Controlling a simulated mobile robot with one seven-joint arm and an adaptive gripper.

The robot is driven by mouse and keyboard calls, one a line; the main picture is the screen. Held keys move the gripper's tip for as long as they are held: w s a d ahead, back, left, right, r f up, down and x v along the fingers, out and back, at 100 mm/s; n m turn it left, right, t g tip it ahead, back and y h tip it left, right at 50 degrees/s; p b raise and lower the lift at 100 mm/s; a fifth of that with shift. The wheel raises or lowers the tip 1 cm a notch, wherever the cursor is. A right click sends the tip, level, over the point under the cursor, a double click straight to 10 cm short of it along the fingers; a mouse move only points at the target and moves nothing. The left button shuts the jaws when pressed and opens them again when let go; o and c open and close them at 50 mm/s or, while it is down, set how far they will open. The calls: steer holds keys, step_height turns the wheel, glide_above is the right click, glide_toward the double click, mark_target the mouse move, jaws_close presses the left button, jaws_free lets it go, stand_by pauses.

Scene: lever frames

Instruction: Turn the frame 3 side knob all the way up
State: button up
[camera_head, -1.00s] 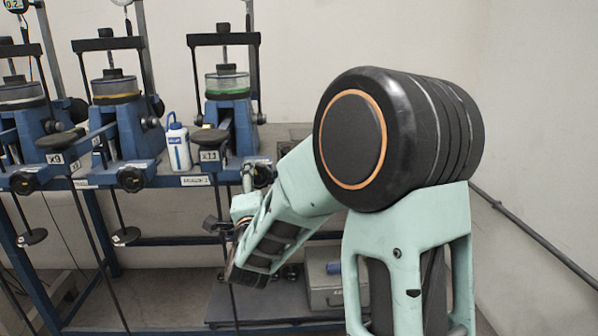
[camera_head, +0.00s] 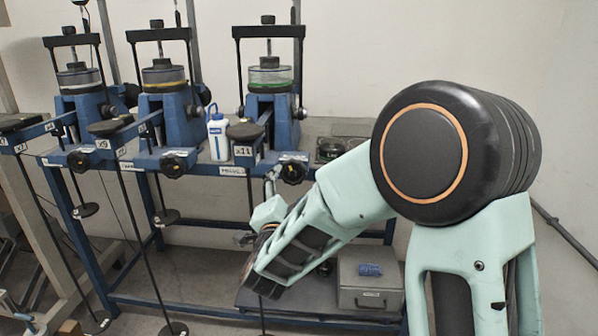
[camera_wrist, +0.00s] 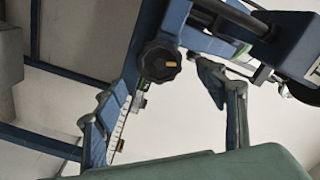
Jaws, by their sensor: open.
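Three blue lever frames stand side by side on a bench in the head view. The rightmost frame (camera_head: 270,104) has a green-banded cell, and a black round side knob (camera_head: 293,172) at its front. I take it as frame 3, but cannot read a number that confirms it. In the wrist view a black lobed knob (camera_wrist: 160,62) with an orange mark lies beyond my gripper (camera_wrist: 160,76), between its two spread fingers as seen. The fingers are open and empty, with no visible contact. In the head view my gripper is small below the right knob, its fingertips unclear.
Neighbouring knobs (camera_head: 174,165) sit left on the other frames. Thin hanging rods (camera_head: 157,200) cross the front. A grey box (camera_head: 369,284) sits low at right.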

mark_target(293, 174)
steer(key=w+p, duration=0.1)
steer(key=w, duration=0.3)
steer(key=w+p, duration=0.1)
steer(key=w, duration=0.3)
steer(key=shift+d, duration=0.2)
steer(key=shift+w, duration=0.2)
steer(key=shift+c, duration=0.4)
steer(key=shift+s, duration=0.1)
steer(key=c, duration=1.5)
